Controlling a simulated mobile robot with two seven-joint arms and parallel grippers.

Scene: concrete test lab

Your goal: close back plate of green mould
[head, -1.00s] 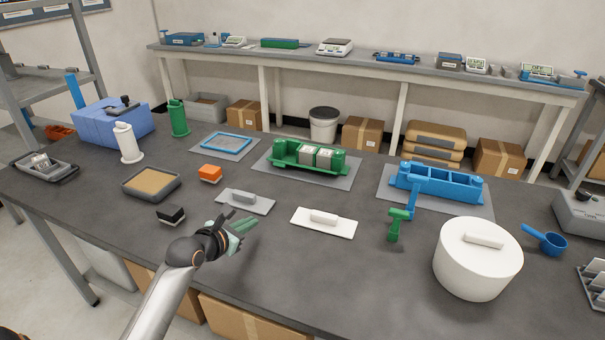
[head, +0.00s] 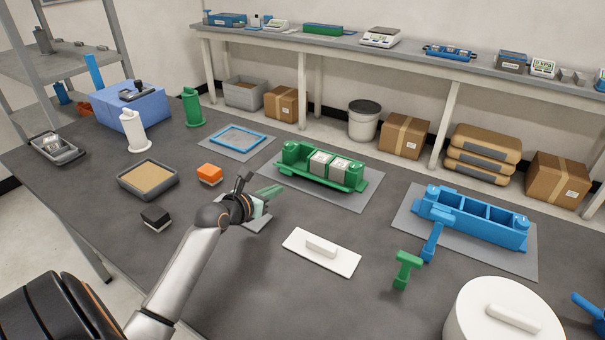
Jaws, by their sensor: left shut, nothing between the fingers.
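The green mould (head: 294,172) stands on a grey mat (head: 362,201) near the middle of the table in the head view. It has raised green ends, and two grey blocks (head: 328,164) sit in it side by side. Its back plate is small here and partly behind the blocks, so I cannot tell its exact angle. My left gripper (head: 270,192) is shut and empty. It is in front of the mould's left end, apart from it, above a grey trowel (head: 258,224) that it partly covers. My right gripper is not in view.
A white float (head: 335,259) and a green tool (head: 405,270) lie in front of the mould. The blue mould (head: 470,222) is on the right, with a white lidded bucket (head: 475,310) nearer. An orange block (head: 209,174) and a sand tray (head: 172,190) are left of my gripper.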

